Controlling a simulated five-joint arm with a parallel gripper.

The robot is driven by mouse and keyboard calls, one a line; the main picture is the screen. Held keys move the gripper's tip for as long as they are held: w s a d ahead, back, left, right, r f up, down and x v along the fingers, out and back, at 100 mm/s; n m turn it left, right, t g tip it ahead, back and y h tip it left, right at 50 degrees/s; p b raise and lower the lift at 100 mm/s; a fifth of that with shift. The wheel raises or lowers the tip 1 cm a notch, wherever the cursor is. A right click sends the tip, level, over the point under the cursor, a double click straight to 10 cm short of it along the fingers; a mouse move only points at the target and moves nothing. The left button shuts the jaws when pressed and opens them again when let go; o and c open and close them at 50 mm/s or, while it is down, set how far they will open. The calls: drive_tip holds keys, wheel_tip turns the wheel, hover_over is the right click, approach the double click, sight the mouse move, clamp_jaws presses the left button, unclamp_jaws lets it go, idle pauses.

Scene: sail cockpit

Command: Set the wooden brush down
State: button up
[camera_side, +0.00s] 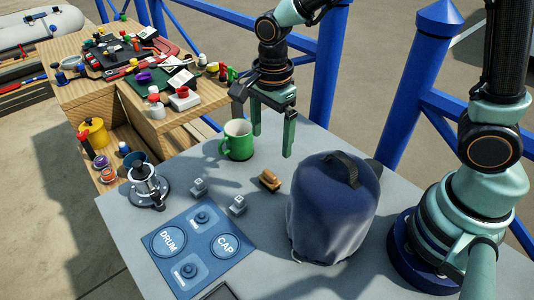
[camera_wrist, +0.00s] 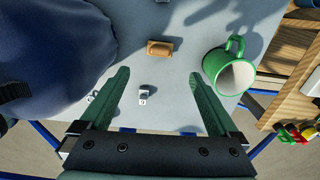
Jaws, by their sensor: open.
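The wooden brush (camera_side: 269,180) is a small brown block lying on the grey tabletop, between the green mug and the dark blue bag. In the wrist view the brush (camera_wrist: 160,48) lies crosswise, beyond the fingertips and apart from them. My gripper (camera_side: 271,144) is open and empty, held above the table behind the brush in the side view. Both green fingers show in the wrist view (camera_wrist: 158,76), spread wide with nothing held between them. A small pale cube (camera_wrist: 146,92) is seen in the gap, lower down on the table.
The green mug (camera_side: 238,140) stands left of my gripper. The large blue bag (camera_side: 332,215) stands right of the brush. Small grey blocks (camera_side: 238,205), a metal device (camera_side: 149,187) and a blue DRUM/CAP board (camera_side: 197,246) occupy the front left. Blue railings stand behind.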

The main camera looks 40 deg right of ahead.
drive_tip(key=s+d+r+n+t, duration=0.5)
drive_tip(key=d+r+n, duration=0.6)
drive_tip(key=n, duration=0.6)
drive_tip(key=shift+s+d+r+n+t, duration=0.35)
drive_tip(key=shift+s+r, duration=0.2)
drive_tip(key=shift+s, duration=0.3)
